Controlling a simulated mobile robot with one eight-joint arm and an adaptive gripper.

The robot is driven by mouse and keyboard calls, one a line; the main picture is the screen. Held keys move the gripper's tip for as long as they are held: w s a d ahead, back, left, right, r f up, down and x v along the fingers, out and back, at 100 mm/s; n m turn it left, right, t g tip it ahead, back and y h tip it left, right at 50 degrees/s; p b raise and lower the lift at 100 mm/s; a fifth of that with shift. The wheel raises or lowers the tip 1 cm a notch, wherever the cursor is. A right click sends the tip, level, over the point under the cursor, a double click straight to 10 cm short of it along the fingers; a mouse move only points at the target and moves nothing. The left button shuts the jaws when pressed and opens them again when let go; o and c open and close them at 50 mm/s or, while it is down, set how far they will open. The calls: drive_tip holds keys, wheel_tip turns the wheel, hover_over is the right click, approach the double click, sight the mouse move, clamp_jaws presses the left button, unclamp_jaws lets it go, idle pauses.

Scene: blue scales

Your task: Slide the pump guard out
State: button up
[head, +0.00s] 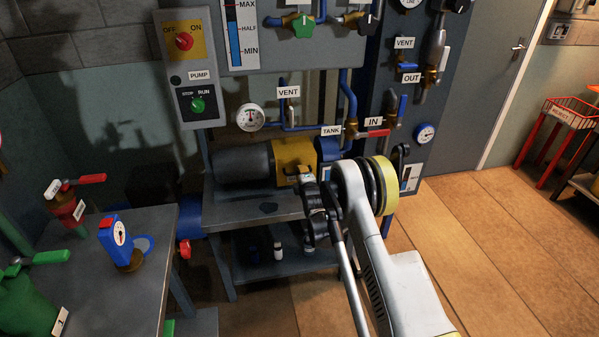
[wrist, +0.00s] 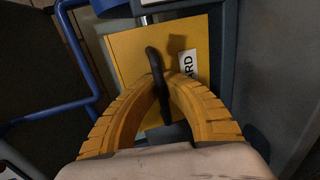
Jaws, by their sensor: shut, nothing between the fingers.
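The pump guard is a yellow box-shaped cover (head: 291,153) on the pump, beside a dark grey motor cylinder (head: 243,166). In the wrist view its flat yellow face (wrist: 130,48) fills the middle, with a black bar handle (wrist: 154,60) and a white label ending in "RD" (wrist: 188,64). My gripper (head: 306,180) is in front of the guard in the head view. In the wrist view the orange ridged fingers of my gripper (wrist: 163,80) curve together at the handle. They are shut with nothing held. The arm partly hides the guard's lower right.
The pump stands on a grey bench (head: 250,208) with bottles on its lower shelf. Blue pipes and the red IN lever (head: 374,134) are close above and right. A side table (head: 95,270) at left holds a blue gauge device (head: 117,236).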

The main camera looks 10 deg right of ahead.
drive_tip(key=o, duration=0.5)
drive_tip(key=shift+o, duration=0.2)
drive_tip(key=shift+s, duration=0.1)
drive_tip(key=v, duration=0.7)
drive_tip(key=shift+s, duration=0.2)
drive_tip(key=shift+r, duration=0.1)
